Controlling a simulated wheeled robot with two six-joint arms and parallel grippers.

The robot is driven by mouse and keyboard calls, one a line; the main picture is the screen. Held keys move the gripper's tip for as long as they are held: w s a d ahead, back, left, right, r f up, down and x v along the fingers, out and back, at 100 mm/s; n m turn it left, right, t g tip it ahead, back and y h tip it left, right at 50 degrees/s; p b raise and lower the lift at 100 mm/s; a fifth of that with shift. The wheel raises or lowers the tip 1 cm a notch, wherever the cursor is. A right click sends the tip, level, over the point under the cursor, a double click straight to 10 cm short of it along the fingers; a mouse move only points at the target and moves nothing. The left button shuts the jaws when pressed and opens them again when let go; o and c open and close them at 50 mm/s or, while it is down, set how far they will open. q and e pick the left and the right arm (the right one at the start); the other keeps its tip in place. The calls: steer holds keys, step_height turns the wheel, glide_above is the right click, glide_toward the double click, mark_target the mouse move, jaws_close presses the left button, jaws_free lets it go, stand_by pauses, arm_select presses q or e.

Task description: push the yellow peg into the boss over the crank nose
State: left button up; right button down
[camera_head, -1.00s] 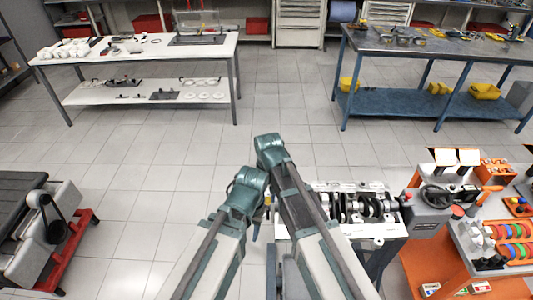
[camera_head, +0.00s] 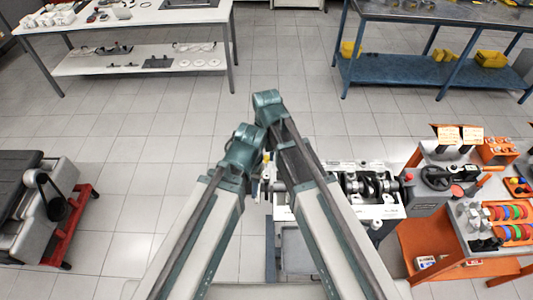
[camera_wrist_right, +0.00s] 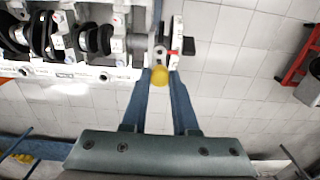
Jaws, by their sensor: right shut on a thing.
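The yellow peg (camera_wrist_right: 159,76) is between the fingertips of my right gripper (camera_wrist_right: 160,80), which is shut on it, in the right wrist view. In the head view the peg (camera_head: 268,157) is a small yellow spot by my right gripper (camera_head: 265,172). The crank nose (camera_head: 279,187) sticks out at the left end of the engine block (camera_head: 385,211). In the wrist view a pale upright part with a red mark (camera_wrist_right: 175,53) stands beyond the peg, beside the crank's end. I cannot tell whether the peg touches it. My left gripper does not show clearly.
The crankshaft (camera_wrist_right: 95,40) lies in the block. An orange cart (camera_head: 430,240) with coloured rings is at the right. A red-framed trolley (camera_head: 75,225) stands at the left. A white table (camera_head: 150,16) and a blue bench (camera_head: 430,62) are at the back. Open floor lies between.

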mark_target(266, 163)
steer(key=shift+f+b, duration=2.2)
steer(key=shift+f, duration=0.25)
steer(key=shift+f+b, duration=2.1)
steer(key=c, duration=0.9)
jaws_free()
steer(key=shift+r, duration=0.25)
steer(key=shift+r+p, duration=1.25)
steer(key=shift+p, duration=0.25)
steer(key=o, duration=0.5)
